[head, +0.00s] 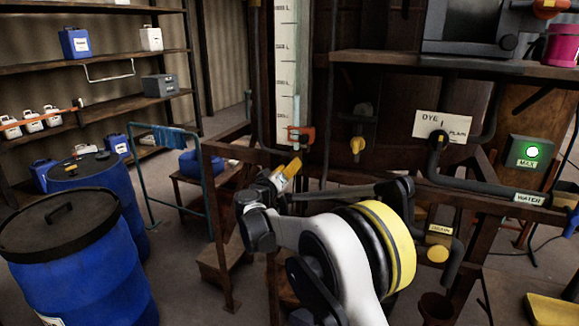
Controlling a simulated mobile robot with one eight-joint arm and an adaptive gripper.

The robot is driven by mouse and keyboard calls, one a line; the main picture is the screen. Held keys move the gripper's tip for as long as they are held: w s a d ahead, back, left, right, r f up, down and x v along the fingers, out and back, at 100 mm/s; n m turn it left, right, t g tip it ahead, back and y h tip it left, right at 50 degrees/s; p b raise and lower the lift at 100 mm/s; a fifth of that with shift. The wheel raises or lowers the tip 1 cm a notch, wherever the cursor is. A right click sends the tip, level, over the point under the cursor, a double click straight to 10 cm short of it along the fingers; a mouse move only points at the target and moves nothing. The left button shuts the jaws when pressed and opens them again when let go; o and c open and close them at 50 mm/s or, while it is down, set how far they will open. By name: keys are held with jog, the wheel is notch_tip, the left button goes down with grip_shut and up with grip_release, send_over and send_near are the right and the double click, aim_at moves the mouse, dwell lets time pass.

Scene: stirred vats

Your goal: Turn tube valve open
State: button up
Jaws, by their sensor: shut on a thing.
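A tall white gauge tube with a printed scale (286,60) stands upright at the back centre, with a red-orange fitting (301,134) at its foot. Just below it is a yellow valve handle (290,168), tilted up to the right. My gripper (280,182) is at this handle and shut on it. The jaws are small and dark here, and the valve body behind them is mostly hidden by my gripper and arm.
Another yellow-handled valve (357,146) hangs to the right. A DYE/PLAIN sign (442,126), a green-lit MAX box (528,152) and dark pipes lie further right. Blue barrels (85,270) stand at left, near a teal rail (150,180).

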jog(key=n, duration=0.5)
jog(key=shift+a+n, duration=0.1)
jog(key=shift+n, duration=0.2)
jog(key=n, duration=0.5)
jog(key=shift+w+f+p, duration=0.1)
jog(key=shift+f+p, duration=0.1)
jog(key=shift+p, duration=0.2)
jog(key=o, duration=1.2)
jog(key=v, duration=1.2)
